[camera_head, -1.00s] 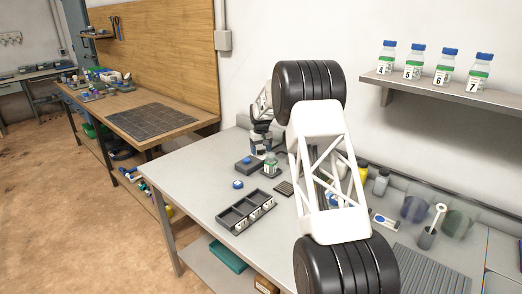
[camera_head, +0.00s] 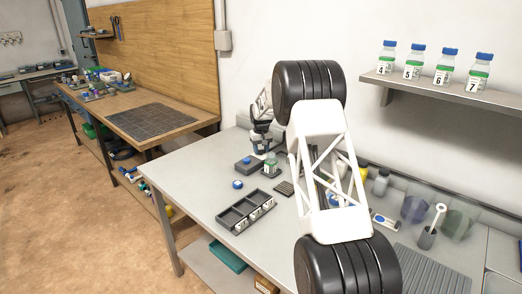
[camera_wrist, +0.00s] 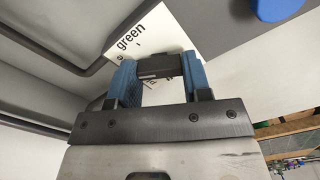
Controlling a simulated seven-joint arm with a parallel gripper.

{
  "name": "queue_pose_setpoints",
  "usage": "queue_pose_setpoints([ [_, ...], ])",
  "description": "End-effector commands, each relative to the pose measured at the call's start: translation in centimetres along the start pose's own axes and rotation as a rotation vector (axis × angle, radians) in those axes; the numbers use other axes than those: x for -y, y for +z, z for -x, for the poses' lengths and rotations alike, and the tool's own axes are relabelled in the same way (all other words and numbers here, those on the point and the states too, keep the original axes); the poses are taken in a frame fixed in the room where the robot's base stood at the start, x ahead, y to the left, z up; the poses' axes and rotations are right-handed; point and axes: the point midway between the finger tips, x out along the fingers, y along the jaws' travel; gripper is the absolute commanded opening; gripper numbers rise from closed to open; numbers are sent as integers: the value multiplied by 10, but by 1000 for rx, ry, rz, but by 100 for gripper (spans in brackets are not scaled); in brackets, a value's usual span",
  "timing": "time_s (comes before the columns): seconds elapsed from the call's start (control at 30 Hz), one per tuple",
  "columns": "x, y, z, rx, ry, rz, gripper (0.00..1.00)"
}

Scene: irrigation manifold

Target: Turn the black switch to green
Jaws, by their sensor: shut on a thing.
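In the wrist view, my gripper (camera_wrist: 160,72) has its blue fingers shut on a short dark piece, the black switch (camera_wrist: 161,66). Right behind it is a white label (camera_wrist: 136,38) with the word "green" and some smaller print, partly covered by the fingers and switch. Which way the switch points is hard to tell. In the head view, my gripper is small at the back of the grey table, and my arm covers much of that area; the switch cannot be made out there.
A blue round cap or button (camera_wrist: 277,6) sits on a grey surface close to the right of my gripper. On the grey table (camera_head: 195,190) are a dark compartment tray (camera_head: 232,222) and a small blue-topped item (camera_head: 238,184). Several numbered bottles stand on the wall shelf (camera_head: 450,90).

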Motion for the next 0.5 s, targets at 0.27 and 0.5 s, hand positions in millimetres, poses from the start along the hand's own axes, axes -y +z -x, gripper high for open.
queue_pose_setpoints([
  [0.27, 0, 0, 0, 0, 0, -163, 21],
  [0.5, 0, 0, 1, 0, 0, -370, 21],
])
